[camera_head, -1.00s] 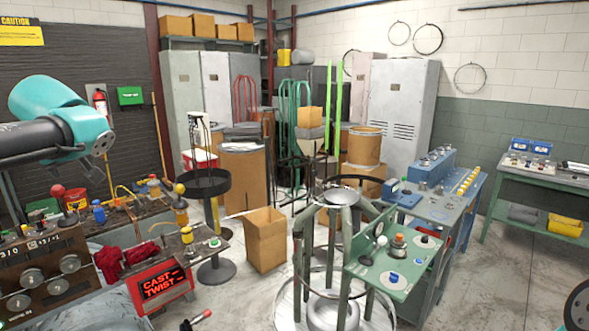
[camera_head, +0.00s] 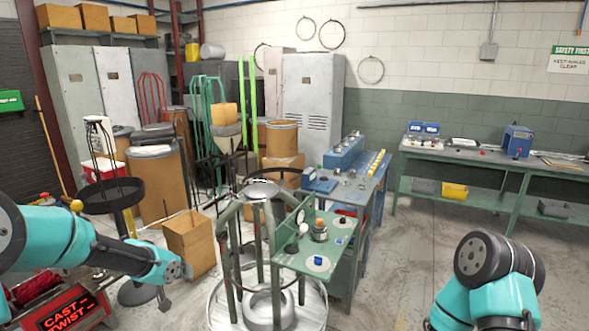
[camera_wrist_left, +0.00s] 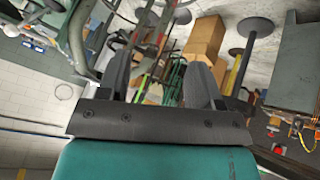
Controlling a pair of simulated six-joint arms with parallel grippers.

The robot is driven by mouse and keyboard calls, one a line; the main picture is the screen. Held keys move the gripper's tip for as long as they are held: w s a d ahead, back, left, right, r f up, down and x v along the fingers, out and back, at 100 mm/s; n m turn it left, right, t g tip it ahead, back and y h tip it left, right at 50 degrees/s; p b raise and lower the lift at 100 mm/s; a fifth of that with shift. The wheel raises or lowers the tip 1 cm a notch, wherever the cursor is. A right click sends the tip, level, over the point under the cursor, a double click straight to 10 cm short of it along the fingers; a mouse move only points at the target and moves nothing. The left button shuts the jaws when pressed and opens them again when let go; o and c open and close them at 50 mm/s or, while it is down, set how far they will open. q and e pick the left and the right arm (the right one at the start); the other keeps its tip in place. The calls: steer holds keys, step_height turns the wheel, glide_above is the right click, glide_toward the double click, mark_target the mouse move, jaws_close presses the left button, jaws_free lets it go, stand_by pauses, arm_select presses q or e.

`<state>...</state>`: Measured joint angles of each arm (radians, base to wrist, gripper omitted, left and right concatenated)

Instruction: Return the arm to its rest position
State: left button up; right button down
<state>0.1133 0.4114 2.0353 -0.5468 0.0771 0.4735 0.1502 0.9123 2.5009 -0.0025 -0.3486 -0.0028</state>
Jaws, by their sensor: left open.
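My left arm (camera_head: 95,248) is teal and comes in from the left in the head view, reaching toward the cardboard box (camera_head: 190,243) on the floor. My left gripper (camera_head: 173,284) is at its end, small and dark, in front of the box's lower part in the picture. In the left wrist view the left gripper (camera_wrist_left: 160,72) shows two dark fingers spread apart with nothing held between them. My right arm (camera_head: 492,285) shows at the lower right as a teal link with a dark round joint. Its gripper is out of view.
A round frame stand with a green control panel (camera_head: 296,262) stands at centre. A red CAST TWIST sign (camera_head: 68,318) is lower left. Bare floor (camera_head: 400,260) lies right of centre.

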arm_select(q)
steer(key=s+d+f+g+h, duration=0.15)
steer(key=s+d+f, duration=0.35)
steer(key=s+f, duration=0.5)
steer(key=s+d+f+g, duration=0.3)
steer(key=s+d+f, duration=0.3)
steer(key=f, duration=0.8)
steer(key=s+d+f+g, duration=0.1)
steer(key=s+f, duration=0.5)
steer(key=s, duration=0.6)
steer(key=shift+d+g, duration=0.2)
steer(key=shift+g, duration=0.15)
steer(key=shift+s, duration=0.1)
